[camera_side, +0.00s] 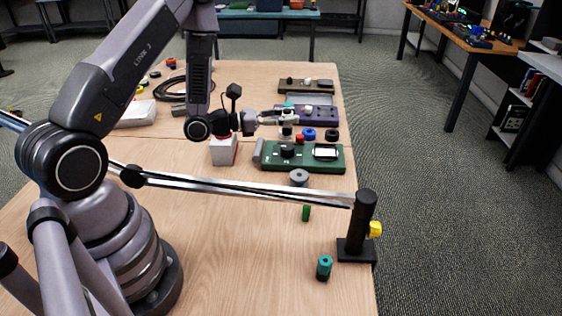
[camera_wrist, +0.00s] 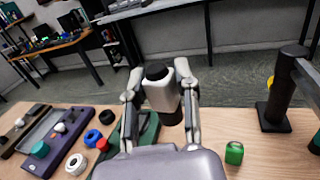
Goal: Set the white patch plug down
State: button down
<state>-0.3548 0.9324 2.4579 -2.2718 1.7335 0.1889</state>
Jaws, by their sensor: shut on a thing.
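The white patch plug (camera_wrist: 161,92), a white cylinder with a black end, is held between the two fingers of my gripper (camera_wrist: 160,85) in the wrist view. In the side view my gripper (camera_side: 287,117) reaches right at the far edge of a green board (camera_side: 330,168), and the plug (camera_side: 286,132) shows small under the fingertips. The gap between plug and board is too small to judge. The board also shows partly behind the gripper in the wrist view (camera_wrist: 148,131). A purple tray (camera_side: 322,117) lies just beyond, holding a teal and a white piece.
A blue ring (camera_side: 309,134), a red piece (camera_wrist: 102,144), a white ring (camera_wrist: 76,164) and a black ring (camera_side: 332,134) lie near the board. A rail post (camera_side: 363,225) stands at front right.

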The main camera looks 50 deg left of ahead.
jog(key=shift+f, duration=0.1)
dwell(0.4)
jog(key=s+a+f, duration=0.2)
jog(key=a+f, duration=0.7)
jog(key=f, duration=0.1)
jog(key=shift+s+a+f, duration=0.2)
jog(key=shift+s, duration=0.15)
notch_tip(320, 180, down, 10)
jog(key=shift+r, duration=0.2)
jog(key=shift+f, duration=0.15)
jog(key=c, duration=0.8)
grip_release()
